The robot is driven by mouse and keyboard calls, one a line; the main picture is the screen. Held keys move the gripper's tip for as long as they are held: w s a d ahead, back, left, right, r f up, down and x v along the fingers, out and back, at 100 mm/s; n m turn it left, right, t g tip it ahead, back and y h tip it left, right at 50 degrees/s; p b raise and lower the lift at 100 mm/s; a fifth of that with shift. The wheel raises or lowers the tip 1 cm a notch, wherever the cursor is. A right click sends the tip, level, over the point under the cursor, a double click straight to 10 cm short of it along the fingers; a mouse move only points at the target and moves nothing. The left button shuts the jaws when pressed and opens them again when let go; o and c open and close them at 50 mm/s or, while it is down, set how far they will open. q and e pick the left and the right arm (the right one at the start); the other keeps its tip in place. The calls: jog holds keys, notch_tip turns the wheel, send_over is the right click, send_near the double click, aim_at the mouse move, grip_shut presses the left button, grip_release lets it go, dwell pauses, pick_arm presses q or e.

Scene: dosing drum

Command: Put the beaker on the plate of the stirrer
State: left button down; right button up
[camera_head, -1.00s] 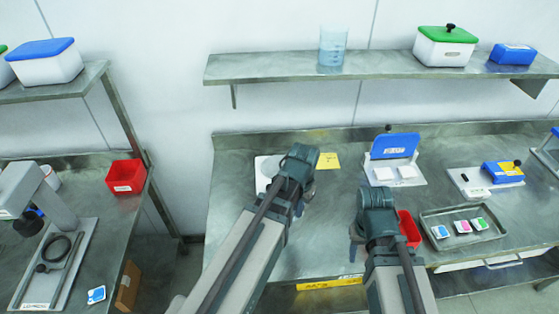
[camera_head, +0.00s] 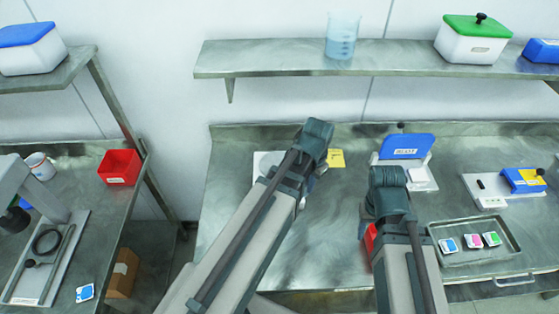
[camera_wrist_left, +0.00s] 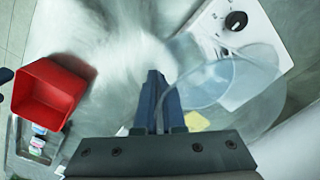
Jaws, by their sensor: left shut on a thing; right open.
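A clear beaker (camera_wrist_left: 215,75) shows in the left wrist view, its wall at the fingers of my left gripper (camera_wrist_left: 160,95), which is shut on it. In that view the beaker overlaps the white stirrer (camera_wrist_left: 238,30) with its black knob; whether they touch I cannot tell. In the head view the stirrer (camera_head: 263,165) shows on the bench, mostly hidden behind my left arm. The held beaker is largely hidden there by my left wrist. My right gripper (camera_head: 367,215) is open, low over the bench, its fingers mostly covered by its wrist.
Another beaker (camera_head: 342,38) with bluish contents stands on the shelf (camera_head: 290,60). A red bin (camera_head: 370,238) sits by my right gripper. To the right are a blue-lidded device (camera_head: 407,147) and a tray (camera_head: 455,257) with coloured packs. A yellow note (camera_head: 336,159) lies behind my left gripper.

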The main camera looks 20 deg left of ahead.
pick_arm(q)
jog(key=w+a, duration=0.3)
jog(key=w+a+f+b, duration=0.1)
jog(key=w+a, duration=0.2)
jog(key=a, duration=0.1)
jog(key=w+a, duration=0.3)
jog(key=a, duration=0.1)
jog(key=shift+w+f, duration=0.15)
jog(key=shift+w, duration=0.25)
jog(key=shift+w+a, duration=0.15)
jog(key=shift+w, duration=0.05)
jog(key=f+b, duration=0.3)
jog(key=b, duration=0.1)
jog(key=shift+w+a+f, duration=0.25)
jog(key=shift+a+f, duration=0.05)
jog(key=shift+f, duration=0.05)
jog(key=shift+f, duration=0.2)
jog(key=c, duration=1)
grip_release()
jog(key=shift+r, duration=0.1)
jog(key=shift+r, duration=0.15)
